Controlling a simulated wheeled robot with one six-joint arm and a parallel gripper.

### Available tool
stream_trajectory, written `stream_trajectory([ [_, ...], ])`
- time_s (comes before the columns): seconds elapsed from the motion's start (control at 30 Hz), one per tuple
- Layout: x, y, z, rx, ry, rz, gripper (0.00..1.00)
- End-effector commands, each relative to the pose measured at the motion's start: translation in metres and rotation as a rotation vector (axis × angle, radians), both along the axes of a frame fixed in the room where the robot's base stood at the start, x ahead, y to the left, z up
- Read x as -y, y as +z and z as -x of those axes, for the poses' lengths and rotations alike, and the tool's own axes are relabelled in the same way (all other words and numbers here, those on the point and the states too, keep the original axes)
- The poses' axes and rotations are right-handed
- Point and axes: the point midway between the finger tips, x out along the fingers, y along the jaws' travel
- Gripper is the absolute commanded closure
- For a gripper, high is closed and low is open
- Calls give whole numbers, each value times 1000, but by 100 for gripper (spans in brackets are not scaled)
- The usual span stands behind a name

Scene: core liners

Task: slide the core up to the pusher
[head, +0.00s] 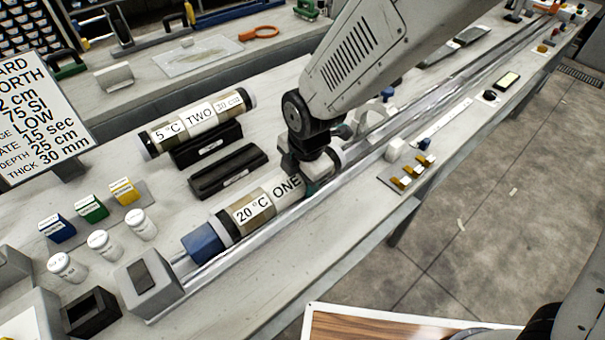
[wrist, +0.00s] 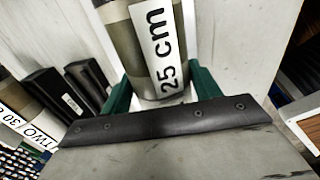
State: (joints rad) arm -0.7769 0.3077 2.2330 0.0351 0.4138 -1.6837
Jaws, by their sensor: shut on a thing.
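In the wrist view the core (wrist: 140,58) shows a 25 cm label between the green fingers of my gripper (wrist: 163,90).
Core TWO (head: 198,122) lies behind, near black cradles (head: 228,172). A grey block (head: 148,284) stands at the rail's lower-left end. White jars (head: 104,244) and coloured boxes (head: 90,208) stand left. The rail (head: 300,218) runs on to the upper right past small fittings (head: 410,172).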

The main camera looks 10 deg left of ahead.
Motion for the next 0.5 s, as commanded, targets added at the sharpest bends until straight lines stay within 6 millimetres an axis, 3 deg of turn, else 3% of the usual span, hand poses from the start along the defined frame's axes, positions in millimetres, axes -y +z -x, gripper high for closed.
stream_trajectory([
  [0.5,-9,-1,9,-7,-1,0,100],
])
